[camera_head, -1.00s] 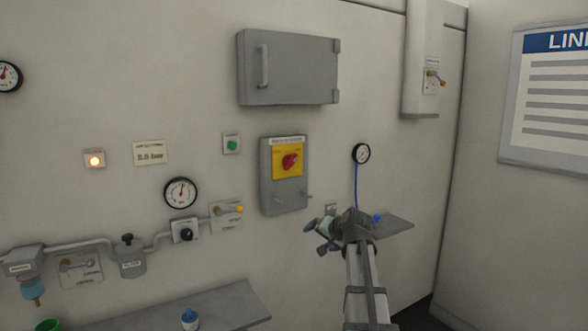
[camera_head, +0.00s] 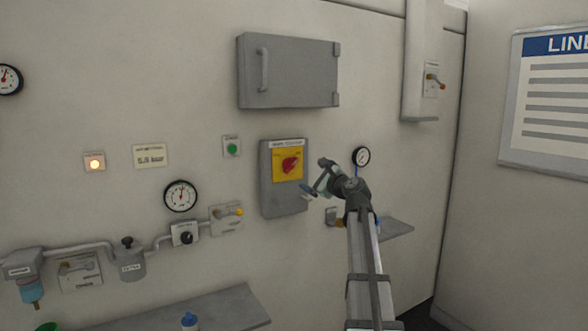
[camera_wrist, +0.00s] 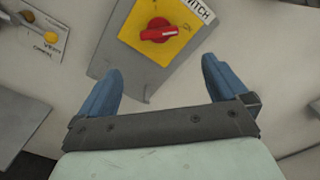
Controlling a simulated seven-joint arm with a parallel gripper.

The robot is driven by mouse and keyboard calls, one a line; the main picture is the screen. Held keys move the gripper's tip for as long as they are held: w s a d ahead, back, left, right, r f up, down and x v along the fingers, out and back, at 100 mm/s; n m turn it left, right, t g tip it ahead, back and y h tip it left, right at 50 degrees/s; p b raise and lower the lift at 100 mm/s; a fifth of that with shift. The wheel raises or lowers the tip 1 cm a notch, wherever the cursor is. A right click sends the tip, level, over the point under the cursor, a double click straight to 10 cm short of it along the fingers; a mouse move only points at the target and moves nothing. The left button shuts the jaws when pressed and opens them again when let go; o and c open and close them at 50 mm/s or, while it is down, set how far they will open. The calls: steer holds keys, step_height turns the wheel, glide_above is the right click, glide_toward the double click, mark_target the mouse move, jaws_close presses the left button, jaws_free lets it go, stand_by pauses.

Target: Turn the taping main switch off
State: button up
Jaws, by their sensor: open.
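The main switch is a red rotary handle (camera_head: 290,164) on a yellow plate (camera_head: 281,178), mounted on a grey box (camera_head: 282,206) on the wall. In the wrist view the red handle (camera_wrist: 158,34) lies nearly crosswise, with the label ending "SWITCH" above the yellow plate. My gripper (camera_head: 312,177) is just right of the box in the head view. In the wrist view its blue fingers (camera_wrist: 160,82) are spread and empty, below the red handle and apart from it. The label on the box is too small to read fully in the head view.
A grey cabinet (camera_head: 289,72) hangs above the box. A green button (camera_head: 232,147) and a yellow-tipped valve lever (camera_head: 232,212) are to its left. A longer shelf (camera_head: 225,306) is below.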

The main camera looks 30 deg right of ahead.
mark_target(293, 167)
steer(key=w, duration=1.4)
steer(key=shift+s, duration=0.1)
steer(key=shift+c, duration=0.2)
steer(key=c, duration=0.9)
